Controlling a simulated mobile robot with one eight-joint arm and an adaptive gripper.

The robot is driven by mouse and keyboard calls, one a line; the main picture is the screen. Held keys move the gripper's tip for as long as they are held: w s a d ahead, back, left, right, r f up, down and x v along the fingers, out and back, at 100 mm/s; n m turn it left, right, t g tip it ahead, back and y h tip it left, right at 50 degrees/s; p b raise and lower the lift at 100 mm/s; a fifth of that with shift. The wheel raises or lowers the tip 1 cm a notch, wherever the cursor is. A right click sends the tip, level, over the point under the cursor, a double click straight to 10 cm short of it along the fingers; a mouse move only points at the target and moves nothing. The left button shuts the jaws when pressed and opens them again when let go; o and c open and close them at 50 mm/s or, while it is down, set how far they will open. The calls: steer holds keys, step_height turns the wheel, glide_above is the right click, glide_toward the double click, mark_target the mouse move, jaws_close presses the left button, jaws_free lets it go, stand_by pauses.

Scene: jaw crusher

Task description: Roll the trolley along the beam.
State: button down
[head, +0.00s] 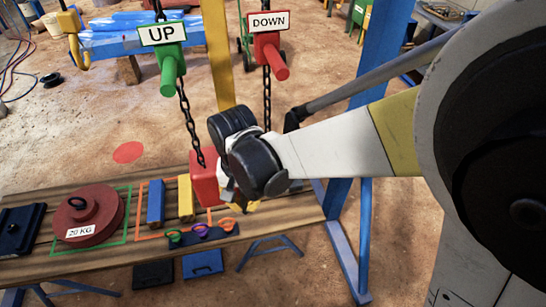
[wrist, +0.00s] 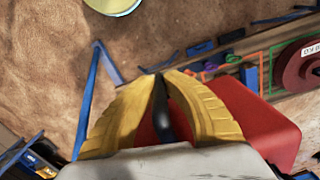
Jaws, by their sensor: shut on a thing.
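A green UP handle (head: 169,68) and a red DOWN handle (head: 270,52) are on hanging chains. I cannot make out the trolley or an overhead beam in either view.
A wooden bench (head: 40,262) carries a red 20 KG weight (head: 88,216), a blue block (head: 156,203), a yellow block (head: 186,198) and small shackles. A blue post (head: 365,90) stands right of the gripper. Open dirt floor (head: 120,105) lies beyond.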

steer(key=shift+s+a, duration=0.25)
steer(key=shift+a, duration=0.45)
steer(key=c, duration=1.4)
jaws_free()
steer(key=shift+r, duration=0.1)
